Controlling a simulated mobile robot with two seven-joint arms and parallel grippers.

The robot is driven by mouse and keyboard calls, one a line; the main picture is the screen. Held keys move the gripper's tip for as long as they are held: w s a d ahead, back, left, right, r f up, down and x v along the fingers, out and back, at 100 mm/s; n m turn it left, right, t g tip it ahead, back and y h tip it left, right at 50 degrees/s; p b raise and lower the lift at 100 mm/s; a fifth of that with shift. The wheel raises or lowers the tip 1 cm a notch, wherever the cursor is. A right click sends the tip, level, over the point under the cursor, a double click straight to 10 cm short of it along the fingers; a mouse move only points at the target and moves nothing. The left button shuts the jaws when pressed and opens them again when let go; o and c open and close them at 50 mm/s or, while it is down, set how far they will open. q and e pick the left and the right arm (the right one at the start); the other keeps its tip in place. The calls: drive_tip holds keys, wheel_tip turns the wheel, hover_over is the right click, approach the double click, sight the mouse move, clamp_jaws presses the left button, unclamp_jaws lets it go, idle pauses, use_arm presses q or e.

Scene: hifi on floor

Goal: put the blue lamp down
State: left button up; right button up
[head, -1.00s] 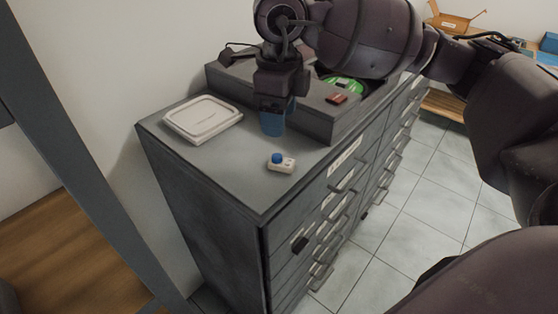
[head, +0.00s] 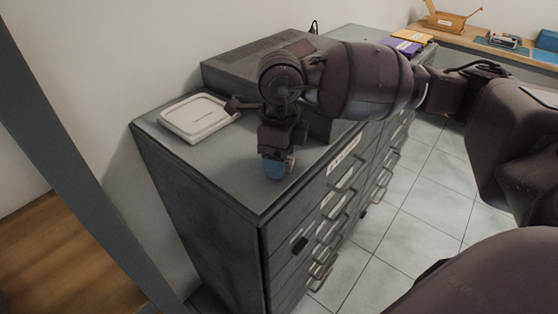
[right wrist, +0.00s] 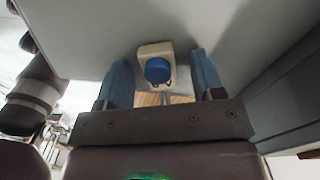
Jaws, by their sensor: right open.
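The blue lamp, a small white base with a round blue dome, shows in the right wrist view (right wrist: 158,70) between the two blue fingers of my right gripper (right wrist: 163,82). The fingers are apart, with a gap on each side of the lamp. In the head view, my right gripper (head: 277,169) points down at the top of the grey cabinet (head: 225,165), near its front edge. There the lamp is mostly hidden behind the fingers, with only a sliver of its white base showing at their right. My left gripper is not in view.
A white flat box (head: 198,117) lies at the cabinet's back left. A dark box-shaped unit (head: 240,70) stands behind my gripper, partly covered by my right arm. Yellow (head: 412,37) and purple (head: 400,46) items are farther back. The cabinet top left of the gripper is clear.

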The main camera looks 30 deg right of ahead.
drive_tip(key=shift+r, duration=0.1)
drive_tip(key=c, duration=1.1)
drive_tip(key=shift+o, duration=0.2)
drive_tip(key=shift+r, duration=0.1)
